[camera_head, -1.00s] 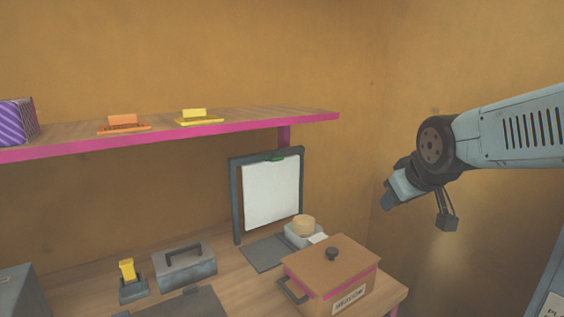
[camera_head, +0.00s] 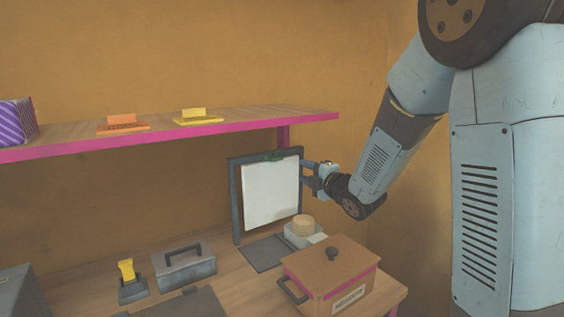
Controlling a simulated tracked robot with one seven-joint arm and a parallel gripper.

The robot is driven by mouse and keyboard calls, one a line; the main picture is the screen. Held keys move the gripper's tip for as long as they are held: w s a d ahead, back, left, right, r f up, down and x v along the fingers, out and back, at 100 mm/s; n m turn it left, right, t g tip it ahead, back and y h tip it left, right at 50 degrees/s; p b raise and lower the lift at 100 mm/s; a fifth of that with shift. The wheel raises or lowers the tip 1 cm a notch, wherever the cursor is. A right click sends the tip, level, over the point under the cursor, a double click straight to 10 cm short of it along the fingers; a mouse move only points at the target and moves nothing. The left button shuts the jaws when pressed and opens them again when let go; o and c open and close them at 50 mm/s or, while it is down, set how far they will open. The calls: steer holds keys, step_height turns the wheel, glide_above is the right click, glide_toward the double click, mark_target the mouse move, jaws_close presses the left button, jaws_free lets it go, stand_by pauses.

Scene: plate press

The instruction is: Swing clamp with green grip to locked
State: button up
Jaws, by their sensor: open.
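The clamp's green grip (camera_head: 275,155) shows at the top of an upright dark frame (camera_head: 236,200) that holds a white plate (camera_head: 270,195). The rest of the clamp is too small to make out. My gripper (camera_head: 304,172) is open at the right edge of the frame, a little right of and below the green grip. Its fingers point left. I cannot tell whether they touch the frame.
A pink-edged shelf (camera_head: 160,136) runs above the bench. A brown lidded box (camera_head: 330,270) and a round tan piece on a white base (camera_head: 303,226) stand below my gripper. A yellow-handled device (camera_head: 127,271) and a grey block with handle (camera_head: 184,267) stand left.

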mark_target(278, 160)
steer(key=shift+n, duration=0.3)
steer(key=x, duration=1.4)
steer(key=shift+s+a, duration=0.15)
steer(key=shift+a, duration=0.35)
steer(key=shift+c, duration=0.3)
